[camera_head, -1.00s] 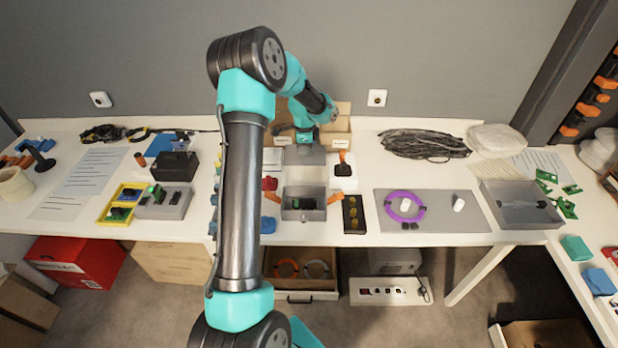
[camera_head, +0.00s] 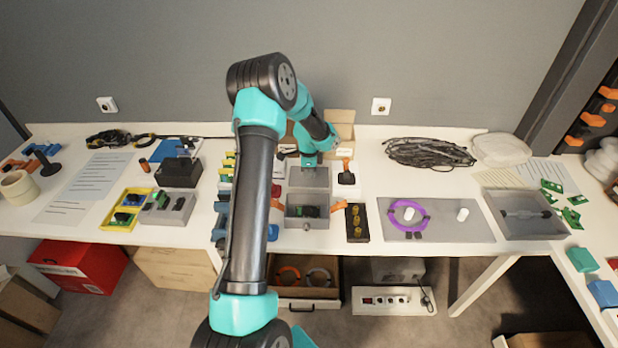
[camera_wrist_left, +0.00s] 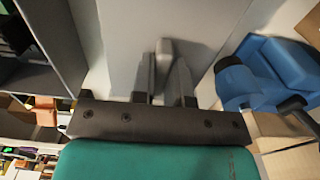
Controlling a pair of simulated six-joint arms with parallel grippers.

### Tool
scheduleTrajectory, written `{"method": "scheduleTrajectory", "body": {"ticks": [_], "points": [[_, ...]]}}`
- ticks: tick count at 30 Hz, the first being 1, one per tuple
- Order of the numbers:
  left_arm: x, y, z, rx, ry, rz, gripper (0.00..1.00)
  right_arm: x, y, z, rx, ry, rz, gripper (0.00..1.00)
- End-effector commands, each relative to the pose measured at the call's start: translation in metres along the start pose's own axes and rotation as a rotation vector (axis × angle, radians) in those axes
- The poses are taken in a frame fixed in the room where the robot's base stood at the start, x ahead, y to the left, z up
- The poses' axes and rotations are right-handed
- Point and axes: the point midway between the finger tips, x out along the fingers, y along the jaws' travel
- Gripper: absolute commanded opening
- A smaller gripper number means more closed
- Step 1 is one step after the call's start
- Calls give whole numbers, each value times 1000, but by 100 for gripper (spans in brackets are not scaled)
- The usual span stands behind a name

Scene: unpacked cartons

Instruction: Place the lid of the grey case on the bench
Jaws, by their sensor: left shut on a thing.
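The open grey case (camera_head: 294,222) sits on the white bench (camera_head: 340,236) near its front edge, with a green board inside. Its flat grey lid (camera_head: 309,179) is just behind the case in the head view. My left gripper (camera_head: 309,163) comes down from above and is shut on the lid by its far part. In the left wrist view the shut fingers (camera_wrist_left: 166,75) meet the lid's grey surface (camera_wrist_left: 115,25). I cannot tell whether the lid touches the bench or the case. My right gripper is not in view.
Orange-handled tools flank the case, and a black tray (camera_head: 357,223) of yellowish parts stands to its right. A black-and-orange item (camera_head: 347,173) is right of the lid. Cardboard boxes (camera_head: 340,128) stand behind. A grey mat (camera_head: 450,220) holds a purple ring (camera_head: 392,215).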

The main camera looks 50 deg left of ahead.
Motion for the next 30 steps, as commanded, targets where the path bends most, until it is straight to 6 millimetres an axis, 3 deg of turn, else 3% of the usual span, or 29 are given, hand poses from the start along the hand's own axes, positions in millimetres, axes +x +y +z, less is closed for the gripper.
{"method": "scheduleTrajectory", "body": {"ticks": [6,19,20,21,27,30], "points": [[27,0,0,0,0,1,0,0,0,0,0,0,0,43],[33,0,0,0,0,0,0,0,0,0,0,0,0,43],[33,0,0,0,0,0,15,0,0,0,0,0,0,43],[33,0,0,0,0,0,19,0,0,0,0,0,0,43],[33,0,0,0,0,0,38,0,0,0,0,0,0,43],[33,0,0,0,0,0,40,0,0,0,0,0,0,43]]}}
